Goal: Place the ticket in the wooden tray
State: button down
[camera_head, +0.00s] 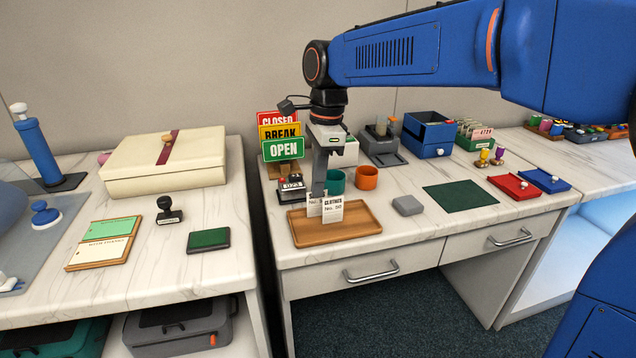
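The wooden tray (362,219) is a shallow brown tray near the front left of the right-hand counter. White printed ticket paper (332,211) stands upright over the tray's left half, in two panels side by side. I cannot tell whether these are one ticket or two. My gripper (319,190) points straight down above the tray, its grey fingers close together and seemingly shut on the ticket's upper part. The fingertips are partly hidden by the paper. I cannot tell whether the paper's lower edge touches the tray.
A black stamp device (291,190), a teal cup (335,181) and an orange cup (366,177) stand close behind the tray. Sign boards (282,149) rise at the back left. A grey block (407,205) and a green mat (460,195) lie to the right.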

jog(key=c, duration=2.5)
grip_release()
jog(key=shift+f, duration=0.1)
jog(key=o, duration=0.4)
jog(key=r, duration=0.8)
jog(key=d+r, duration=0.1)
jog(key=r, duration=0.3)
jog(key=shift+w+d+r, duration=0.1)
jog(key=shift+w+r, duration=0.05)
jog(key=shift+w, duration=0.05)
jog(key=s+d+f+n+t, duration=0.1)
jog(key=s+d+f+n, duration=0.3)
jog(key=d, duration=0.4)
jog(key=s+d+f+n+t, duration=0.1)
jog(key=s+d+f+n, duration=0.25)
jog(key=s+d, duration=0.35)
jog(key=s+d+f+n+t, duration=0.25)
jog(key=s+d+f, duration=0.2)
jog(key=d, duration=0.45)
jog(key=s+d+f+n, duration=0.1)
jog(key=s+f, duration=0.1)
jog(key=f, duration=0.1)
jog(key=s+d+f+n, duration=0.2)
jog(key=s+f, duration=0.1)
jog(key=s+d+f+n+h, duration=0.1)
jog(key=s+d+f, duration=0.1)
jog(key=s+f, duration=0.1)
jog(key=shift+d+f+n+t, duration=0.1)
jog(key=shift+f+n+t, duration=0.3)
jog(key=shift+f, duration=0.1)
